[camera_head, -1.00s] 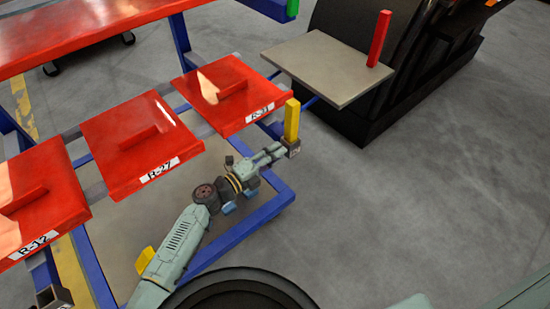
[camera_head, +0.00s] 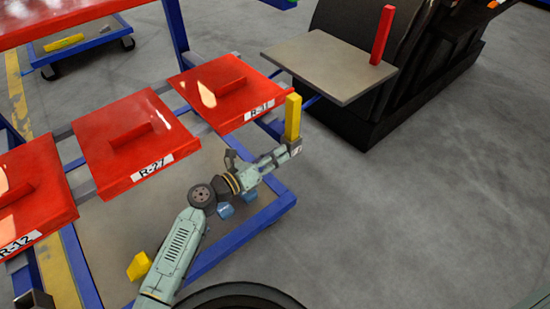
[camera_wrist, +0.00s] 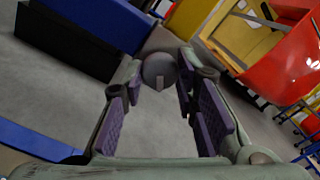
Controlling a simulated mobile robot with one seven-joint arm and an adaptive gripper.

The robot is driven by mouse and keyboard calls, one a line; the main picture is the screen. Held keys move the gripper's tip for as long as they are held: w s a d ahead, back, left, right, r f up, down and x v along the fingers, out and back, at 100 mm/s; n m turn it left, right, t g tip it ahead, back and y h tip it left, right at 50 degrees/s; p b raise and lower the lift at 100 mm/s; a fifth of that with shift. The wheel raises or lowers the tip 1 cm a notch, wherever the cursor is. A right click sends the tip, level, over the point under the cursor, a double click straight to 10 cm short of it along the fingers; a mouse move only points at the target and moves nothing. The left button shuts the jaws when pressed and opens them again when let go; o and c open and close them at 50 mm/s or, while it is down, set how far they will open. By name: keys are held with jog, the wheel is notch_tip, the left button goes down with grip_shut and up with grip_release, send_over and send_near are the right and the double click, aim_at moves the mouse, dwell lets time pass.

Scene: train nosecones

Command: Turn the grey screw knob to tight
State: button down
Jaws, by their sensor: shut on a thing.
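The round grey screw knob (camera_wrist: 159,70) with a small raised bar shows between the fingertips in the wrist view. My gripper (camera_wrist: 160,75) is shut on it, with a finger at each side. In the head view my gripper (camera_head: 284,154) is at the foot of the upright yellow post (camera_head: 292,118), at the corner of the blue-framed rack. The knob is too small and too covered to make out there. Its tightness cannot be told.
Red panels stand on the rack, among them R-31 (camera_head: 225,92), R-27 (camera_head: 120,150) and R-12 (camera_head: 45,205). A blue rail (camera_head: 240,233) runs below my arm. A grey plate (camera_head: 320,62) with a red post (camera_head: 382,35) stands behind. Floor at right is clear.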

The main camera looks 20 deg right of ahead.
jog(key=shift+f+m+b, duration=0.15)
jog(key=shift+m+b, duration=1.6)
jog(key=shift+m, duration=1.65)
jog(key=c, duration=1.3)
grip_release()
jog(key=v, duration=1.2)
